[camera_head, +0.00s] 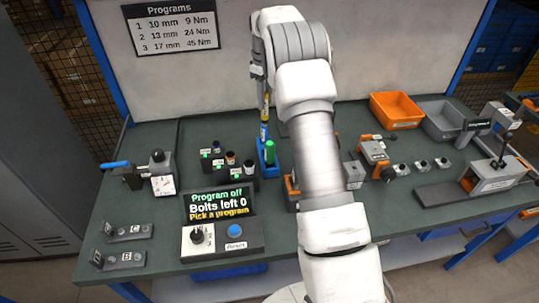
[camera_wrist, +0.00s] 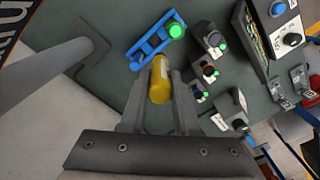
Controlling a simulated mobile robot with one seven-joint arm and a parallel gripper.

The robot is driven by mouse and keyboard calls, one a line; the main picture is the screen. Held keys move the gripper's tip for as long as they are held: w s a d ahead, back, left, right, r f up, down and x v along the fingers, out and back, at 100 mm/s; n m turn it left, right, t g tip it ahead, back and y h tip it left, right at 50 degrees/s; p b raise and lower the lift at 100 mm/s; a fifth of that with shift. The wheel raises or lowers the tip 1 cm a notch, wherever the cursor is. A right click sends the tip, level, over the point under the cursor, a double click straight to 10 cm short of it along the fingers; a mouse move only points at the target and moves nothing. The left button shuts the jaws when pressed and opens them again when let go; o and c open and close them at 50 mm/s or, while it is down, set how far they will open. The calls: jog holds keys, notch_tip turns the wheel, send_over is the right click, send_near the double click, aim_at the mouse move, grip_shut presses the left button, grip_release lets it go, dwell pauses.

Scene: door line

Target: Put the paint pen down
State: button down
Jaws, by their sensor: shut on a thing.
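My gripper (camera_head: 265,97) is shut on a yellow paint pen (camera_head: 265,114) and points down over the bench. In the wrist view the pen (camera_wrist: 159,85) sits between the two grey fingers (camera_wrist: 160,72), seen from its near end. A blue rack (camera_head: 261,165) stands on the bench below the gripper, with a green pen (camera_head: 270,152) upright in it. In the wrist view the rack (camera_wrist: 146,49) lies just beyond the held pen, with the green end (camera_wrist: 176,30) at its far side. I cannot tell whether the held pen's lower end touches the rack.
Dark socket holders (camera_head: 230,168) stand close left of the rack. An orange bin (camera_head: 397,108) and a grey bin (camera_head: 442,120) stand at the back right. Bare bench shows at the back left.

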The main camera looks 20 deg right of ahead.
jog(key=shift+w+d+r, duration=0.1)
jog(key=shift+w+d, duration=0.4)
jog(key=shift+w, duration=0.05)
notch_tip(320, 180, down, 18)
jog(key=p, duration=0.1)
jog(key=shift+r, duration=0.15)
jog(key=c, duration=0.6)
grip_release()
jog(key=shift+c, duration=0.2)
